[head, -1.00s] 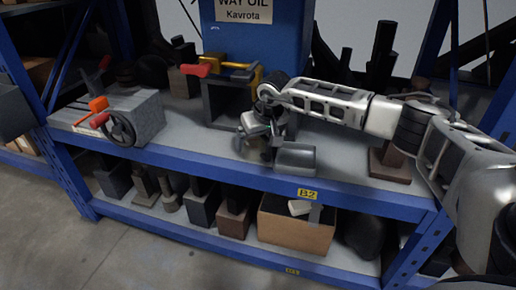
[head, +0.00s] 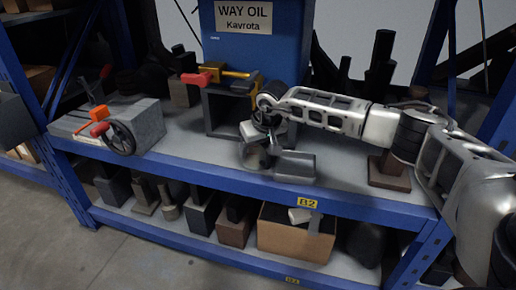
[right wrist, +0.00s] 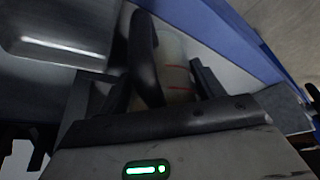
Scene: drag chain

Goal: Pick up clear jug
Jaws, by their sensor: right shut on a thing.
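The clear jug (right wrist: 174,68) is a translucent body with red marks and a dark curved handle (right wrist: 147,62), seen in the right wrist view between my right gripper's fingers (right wrist: 150,95). My right gripper is shut on it. In the head view my right gripper (head: 257,147) is low over the front of the upper shelf, left of a grey rounded block (head: 295,167). There the jug is mostly hidden by the gripper and hard to make out. I cannot tell whether it still touches the shelf. My left gripper is not in view.
The upper shelf (head: 190,158) has a blue front edge with a B2 label. A blue WAY OIL container (head: 247,50) and a dark open frame (head: 222,115) stand behind the gripper. A grey vise-like block (head: 140,122) stands left. A brown-based post (head: 388,172) stands right.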

